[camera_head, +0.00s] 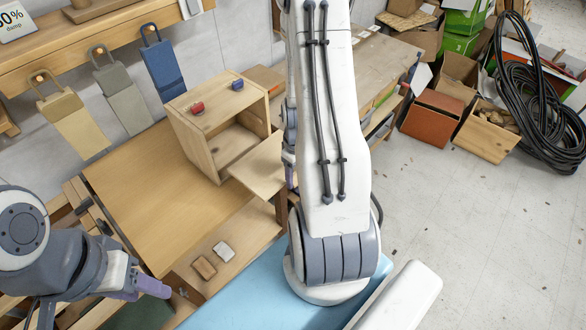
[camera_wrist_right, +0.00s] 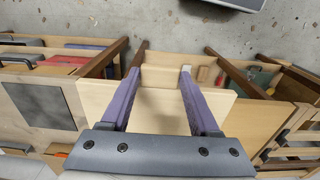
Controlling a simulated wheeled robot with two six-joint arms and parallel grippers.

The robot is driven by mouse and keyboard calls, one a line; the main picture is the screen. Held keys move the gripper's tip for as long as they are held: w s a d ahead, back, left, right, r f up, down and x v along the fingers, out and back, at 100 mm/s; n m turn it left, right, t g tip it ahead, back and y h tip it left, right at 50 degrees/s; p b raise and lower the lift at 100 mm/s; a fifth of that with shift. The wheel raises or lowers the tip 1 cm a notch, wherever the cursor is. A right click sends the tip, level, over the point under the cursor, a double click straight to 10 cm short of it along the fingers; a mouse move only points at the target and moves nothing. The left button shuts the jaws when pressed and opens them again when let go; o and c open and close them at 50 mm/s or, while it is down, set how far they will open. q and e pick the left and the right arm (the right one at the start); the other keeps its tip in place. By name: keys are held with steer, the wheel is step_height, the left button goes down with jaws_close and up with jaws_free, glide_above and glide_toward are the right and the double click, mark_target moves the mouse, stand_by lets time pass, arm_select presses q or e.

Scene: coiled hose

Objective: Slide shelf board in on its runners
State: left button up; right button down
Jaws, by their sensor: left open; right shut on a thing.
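A small open-fronted wooden cabinet (camera_head: 190,140) stands on the workbench. The pale shelf board (camera_head: 258,170) lies roughly level at its open front, with one end at or near the opening. I cannot tell whether its edges sit on the runners, which I cannot make out. My right gripper (camera_wrist_right: 160,75) is shut on the board, which also shows between and below its purple fingers in the right wrist view (camera_wrist_right: 155,105). In the head view my right arm hides most of that gripper and the board's outer end. My left gripper (camera_head: 150,288) is open and empty at lower left, away from the cabinet.
A red object (camera_head: 197,107) and a blue object (camera_head: 237,85) sit on the cabinet top. A brown block (camera_head: 204,267) and a whitish block (camera_head: 224,251) lie near the workbench (camera_head: 140,205) front. The bench left of the cabinet is clear. Boxes and coiled black hose (camera_head: 535,100) stand at right.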

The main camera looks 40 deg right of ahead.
mark_target(276, 163)
steer(key=shift+w+a+p, duration=0.15)
steer(key=shift+w+p, duration=0.05)
steer(key=shift+w, duration=1.2)
steer(key=shift+w+a+p, duration=0.1)
steer(key=shift+w+p, duration=0.1)
steer(key=shift+w, duration=1.2)
steer(key=shift+w+a, duration=0.1)
steer(key=shift+w, duration=1.2)
steer(key=w, duration=1)
steer(key=shift+w+a, duration=0.3)
steer(key=shift+a, duration=0.1)
stand_by(2.5)
